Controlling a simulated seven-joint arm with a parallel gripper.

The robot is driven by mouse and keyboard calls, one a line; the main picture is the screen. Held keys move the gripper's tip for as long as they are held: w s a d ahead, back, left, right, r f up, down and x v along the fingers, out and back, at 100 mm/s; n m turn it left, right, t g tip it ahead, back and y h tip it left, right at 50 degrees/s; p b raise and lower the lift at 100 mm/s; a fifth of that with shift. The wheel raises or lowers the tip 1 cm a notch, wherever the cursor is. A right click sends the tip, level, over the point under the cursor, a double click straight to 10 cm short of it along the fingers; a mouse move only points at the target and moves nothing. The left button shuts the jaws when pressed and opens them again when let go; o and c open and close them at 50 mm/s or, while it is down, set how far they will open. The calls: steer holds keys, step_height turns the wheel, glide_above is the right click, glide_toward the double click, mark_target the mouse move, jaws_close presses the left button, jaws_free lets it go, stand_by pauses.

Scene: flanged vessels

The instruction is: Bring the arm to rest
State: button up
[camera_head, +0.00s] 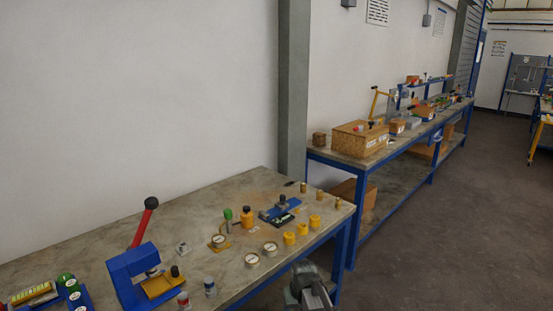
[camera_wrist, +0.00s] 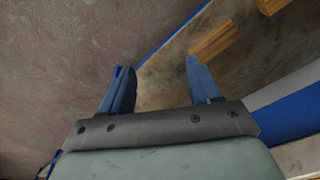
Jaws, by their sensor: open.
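My gripper (camera_wrist: 155,72) shows in the wrist view with its two blue fingers spread apart and nothing between them. Behind the fingers are the floor, a blue edge and a grey surface with wooden-looking blocks (camera_wrist: 214,40). In the head view, part of my arm (camera_head: 310,288) shows at the bottom, beside the front edge of the near workbench; the fingertips cannot be made out there.
A second bench with a cardboard box (camera_head: 358,140) stands behind. Open floor (camera_head: 450,230) lies right.

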steer(key=s+d+f+g, duration=0.2)
steer(key=s+f, duration=0.7)
steer(key=s, duration=0.5)
steer(key=s+d+f+m+g, duration=0.1)
steer(key=s+d+f+g, duration=0.2)
steer(key=s+f, duration=0.6)
steer(key=s+d+f+m+g, duration=0.1)
steer(key=s+d+f+g, duration=0.2)
steer(key=s+f, duration=0.7)
steer(key=s+d, duration=0.2)
steer(key=s, duration=0.7)
steer(key=shift+s+d+h, duration=0.15)
steer(key=shift+s+h, duration=0.05)
steer(key=shift+h, duration=0.1)
